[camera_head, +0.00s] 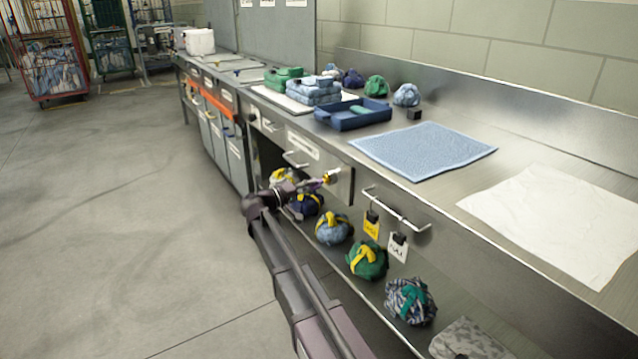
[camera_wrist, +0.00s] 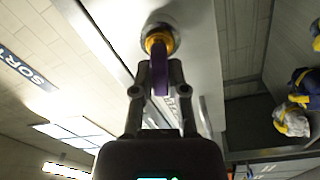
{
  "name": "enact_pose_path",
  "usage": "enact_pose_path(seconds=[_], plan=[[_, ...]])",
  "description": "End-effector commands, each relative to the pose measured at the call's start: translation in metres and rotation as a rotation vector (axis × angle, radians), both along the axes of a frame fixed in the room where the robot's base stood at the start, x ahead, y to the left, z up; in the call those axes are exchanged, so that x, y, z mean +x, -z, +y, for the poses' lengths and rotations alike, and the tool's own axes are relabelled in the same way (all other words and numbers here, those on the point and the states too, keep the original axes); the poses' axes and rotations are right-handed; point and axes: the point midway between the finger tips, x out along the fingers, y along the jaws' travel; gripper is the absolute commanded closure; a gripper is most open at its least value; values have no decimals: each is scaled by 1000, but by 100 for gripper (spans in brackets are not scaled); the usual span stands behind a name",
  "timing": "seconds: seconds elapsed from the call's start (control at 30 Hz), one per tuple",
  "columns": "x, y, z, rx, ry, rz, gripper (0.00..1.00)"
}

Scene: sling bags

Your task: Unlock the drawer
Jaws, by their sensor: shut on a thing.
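The drawer (camera_head: 313,163) is a grey metal front under the worktop, with a bar handle (camera_head: 295,160) and a pale label; it looks closed. A round silver lock (camera_wrist: 160,27) with a gold-coloured part stands out from the metal in the wrist view. My gripper (camera_head: 325,181) is at the right part of this drawer front, and it also shows in the wrist view (camera_wrist: 157,92). It is shut on a flat purple key (camera_wrist: 160,72), whose far end meets the gold part at the lock. How deep the key sits is hidden.
Yellow and white tags (camera_head: 371,224) hang from a rail (camera_head: 398,208) to the right. Several tied bags, including a green one (camera_head: 367,259), lie on the lower shelf. A blue tray (camera_head: 352,116) and blue towel (camera_head: 423,150) lie on the worktop. The floor at left is clear.

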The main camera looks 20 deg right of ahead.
Motion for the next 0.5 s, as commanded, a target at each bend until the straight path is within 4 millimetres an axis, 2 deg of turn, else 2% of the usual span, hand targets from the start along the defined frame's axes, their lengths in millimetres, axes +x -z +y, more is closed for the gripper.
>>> enact_pose_path(seconds=[0.27, 0.5], plan=[[0, 0, 0, 4, 0, -9, 100], [0, 0, 0, 44, -7, -131, 100]])
